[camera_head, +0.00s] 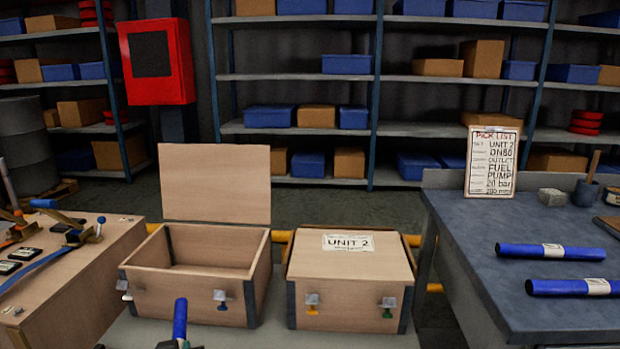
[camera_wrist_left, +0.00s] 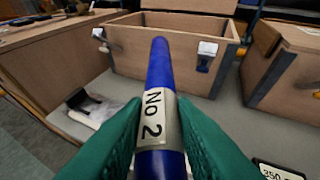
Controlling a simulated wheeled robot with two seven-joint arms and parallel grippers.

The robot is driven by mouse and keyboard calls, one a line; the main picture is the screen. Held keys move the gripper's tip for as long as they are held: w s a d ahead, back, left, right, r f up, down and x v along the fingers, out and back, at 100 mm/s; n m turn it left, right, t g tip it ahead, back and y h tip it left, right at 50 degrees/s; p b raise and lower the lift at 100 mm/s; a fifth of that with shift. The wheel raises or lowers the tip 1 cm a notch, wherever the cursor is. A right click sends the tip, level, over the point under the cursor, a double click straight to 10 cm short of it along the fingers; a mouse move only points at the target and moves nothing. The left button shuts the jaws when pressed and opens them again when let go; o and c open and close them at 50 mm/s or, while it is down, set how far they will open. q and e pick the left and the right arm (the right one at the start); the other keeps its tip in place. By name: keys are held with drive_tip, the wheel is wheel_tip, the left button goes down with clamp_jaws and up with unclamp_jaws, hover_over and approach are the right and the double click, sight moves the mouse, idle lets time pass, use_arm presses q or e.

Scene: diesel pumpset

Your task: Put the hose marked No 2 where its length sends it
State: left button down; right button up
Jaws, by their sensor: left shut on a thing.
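The blue hose marked No 2 (camera_wrist_left: 160,75) is in my left gripper (camera_wrist_left: 160,135), whose green fingers are shut around its white label. In the head view the hose (camera_head: 180,318) stands up at the bottom edge, in front of the open wooden box (camera_head: 185,285). That box has its lid raised and looks empty, though its floor is partly hidden. It also shows ahead of the gripper in the wrist view (camera_wrist_left: 160,55). The closed wooden box marked UNIT 2 (camera_head: 347,285) stands right of it. My right gripper is not in view.
Two blue hoses (camera_head: 550,251) with white labels lie on the right bench (camera_head: 470,260). A pick list (camera_head: 493,160) stands there, reading UNIT 2, DN80, outlet, fuel pump, 20 bar; its last line is unclear. A partly cut label (camera_wrist_left: 275,170) reads about 250.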

use_arm(q)
drive_tip(key=s+d+r+m+h, duration=0.1)
drive_tip(key=s+d+m+h, duration=0.3)
drive_tip(key=s+d, duration=0.25)
use_arm(e)
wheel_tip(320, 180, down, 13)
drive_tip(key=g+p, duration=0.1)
drive_tip(key=p, duration=1)
use_arm(q)
wheel_tip(320, 180, up, 23)
drive_tip(key=a+p, duration=0.1)
drive_tip(key=p, duration=1)
drive_tip(key=shift+t, duration=0.3)
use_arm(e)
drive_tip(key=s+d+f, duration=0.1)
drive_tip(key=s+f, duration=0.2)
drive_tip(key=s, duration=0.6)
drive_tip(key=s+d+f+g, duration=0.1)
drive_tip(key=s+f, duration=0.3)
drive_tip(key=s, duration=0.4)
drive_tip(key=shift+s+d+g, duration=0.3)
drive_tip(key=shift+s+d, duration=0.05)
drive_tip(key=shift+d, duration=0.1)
use_arm(q)
drive_tip(key=shift+w+f, duration=0.1)
